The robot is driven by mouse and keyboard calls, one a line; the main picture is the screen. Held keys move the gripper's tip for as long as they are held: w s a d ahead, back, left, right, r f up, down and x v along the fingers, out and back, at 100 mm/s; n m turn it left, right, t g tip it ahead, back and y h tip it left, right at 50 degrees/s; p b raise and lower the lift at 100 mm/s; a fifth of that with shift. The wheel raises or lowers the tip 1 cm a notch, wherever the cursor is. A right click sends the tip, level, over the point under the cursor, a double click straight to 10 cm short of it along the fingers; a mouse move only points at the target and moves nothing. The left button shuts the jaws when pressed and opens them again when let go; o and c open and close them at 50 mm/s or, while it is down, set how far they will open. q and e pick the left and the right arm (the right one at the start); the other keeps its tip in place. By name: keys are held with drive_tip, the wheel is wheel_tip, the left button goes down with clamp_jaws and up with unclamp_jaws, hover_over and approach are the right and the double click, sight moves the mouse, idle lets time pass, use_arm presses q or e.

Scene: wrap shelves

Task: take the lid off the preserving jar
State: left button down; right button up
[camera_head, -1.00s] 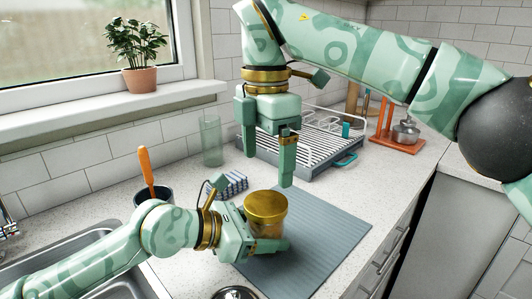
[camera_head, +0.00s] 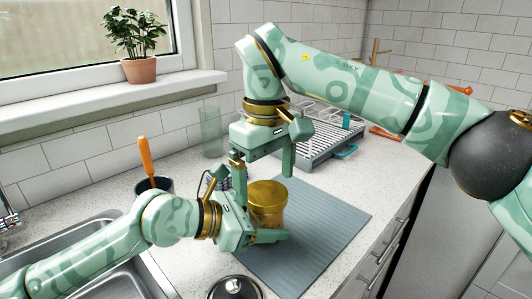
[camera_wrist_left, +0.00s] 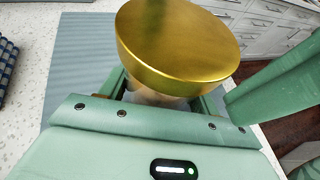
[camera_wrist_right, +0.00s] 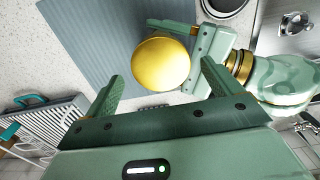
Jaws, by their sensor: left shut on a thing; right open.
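The preserving jar (camera_head: 268,216) stands upright over the grey-blue mat, with its round gold lid (camera_head: 267,191) on top. My left gripper (camera_head: 266,232) is shut on the jar's body from the left, below the lid. The lid fills the upper middle of the left wrist view (camera_wrist_left: 180,45) and hides most of the jar. My right gripper (camera_head: 265,184) points down, open and empty, just above the lid. In the right wrist view the lid (camera_wrist_right: 161,64) lies between and beyond the two fingertips, with no contact visible.
The ribbed mat (camera_head: 325,215) has clear room right of the jar. A dish rack (camera_head: 315,140) stands behind, a clear glass (camera_head: 210,132) at the back left. A dark pot with an orange-handled utensil (camera_head: 146,158) is near the sink (camera_head: 120,280).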

drive_tip(key=shift+f, duration=1.05)
drive_tip(key=c, duration=1)
